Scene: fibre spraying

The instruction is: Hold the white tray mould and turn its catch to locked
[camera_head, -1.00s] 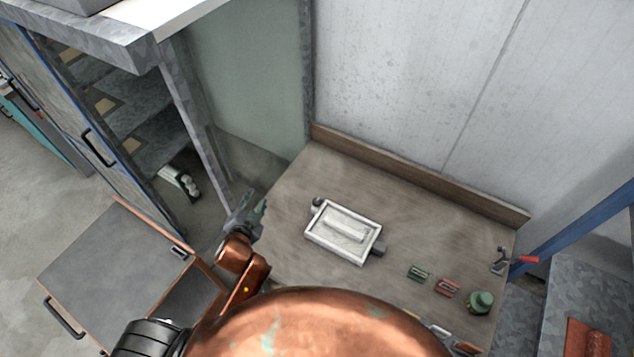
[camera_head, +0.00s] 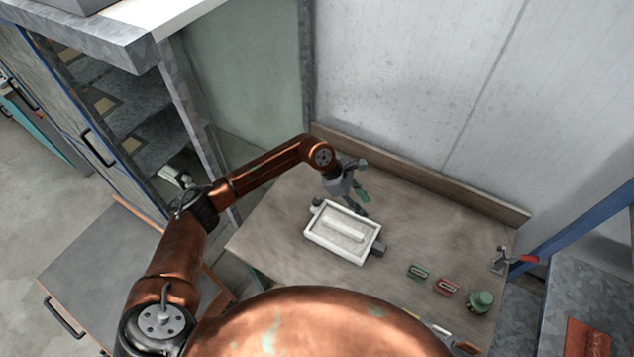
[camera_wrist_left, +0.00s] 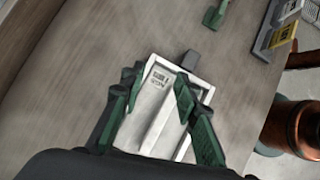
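The white tray mould (camera_head: 345,250) lies flat on the wooden table, a shallow rectangular frame with a raised block inside. My left gripper (camera_head: 361,202) is above and just behind the mould's far edge. My right gripper is out of view.
A green piece (camera_head: 418,272), a red piece (camera_head: 447,287) and a green knobbed object (camera_head: 481,302) are right of the mould on the table (camera_head: 290,220). A red-handled clamp (camera_head: 503,262) is at the right edge. A wooden ledge (camera_head: 420,180) bounds the back.

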